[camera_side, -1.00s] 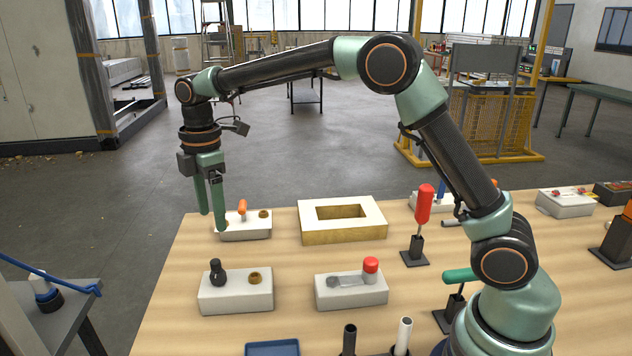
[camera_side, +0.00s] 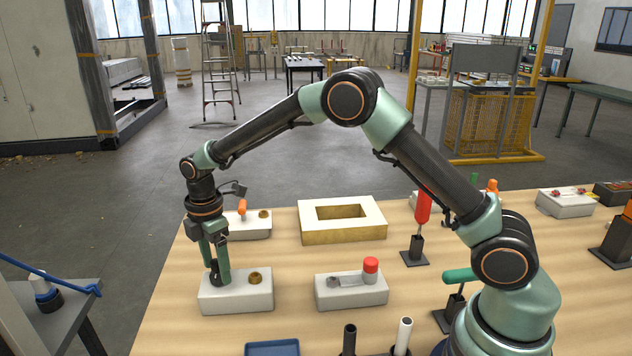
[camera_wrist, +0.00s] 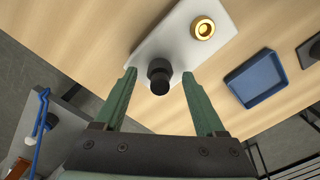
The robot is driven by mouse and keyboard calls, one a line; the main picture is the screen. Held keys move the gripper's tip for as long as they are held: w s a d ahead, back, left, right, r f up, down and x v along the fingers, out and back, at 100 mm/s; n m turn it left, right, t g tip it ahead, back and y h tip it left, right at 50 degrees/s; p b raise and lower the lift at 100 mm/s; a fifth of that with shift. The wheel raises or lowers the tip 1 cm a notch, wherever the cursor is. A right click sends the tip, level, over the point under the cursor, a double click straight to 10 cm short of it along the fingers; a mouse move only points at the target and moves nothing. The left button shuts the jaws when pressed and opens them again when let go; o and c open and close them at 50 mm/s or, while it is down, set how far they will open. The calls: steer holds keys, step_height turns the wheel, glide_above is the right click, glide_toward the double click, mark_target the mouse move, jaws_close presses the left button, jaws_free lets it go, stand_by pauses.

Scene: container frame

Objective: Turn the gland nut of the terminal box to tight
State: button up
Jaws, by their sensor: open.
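A white terminal box (camera_side: 236,294) stands at the front left of the table. It has a black gland nut (camera_side: 215,272) on its left part and a brass fitting (camera_side: 256,278) on its right part. My gripper (camera_side: 217,276) is open and points down at the black nut, with its green fingers at the nut in the side view. In the wrist view the black nut (camera_wrist: 159,76) lies ahead between the two spread fingertips of my gripper (camera_wrist: 159,75), with gaps on both sides. Whether a finger touches it cannot be told. The brass fitting (camera_wrist: 203,28) is clear.
A similar white box with an orange knob (camera_side: 242,208) stands behind. A box with a red knob (camera_side: 370,265) and grey lever stands to the right. A framed block (camera_side: 342,208), a red-handled tool (camera_side: 423,206) and a blue tray (camera_side: 272,348) are nearby.

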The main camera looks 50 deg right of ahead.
steer(key=shift+f, duration=0.3)
jaws_close()
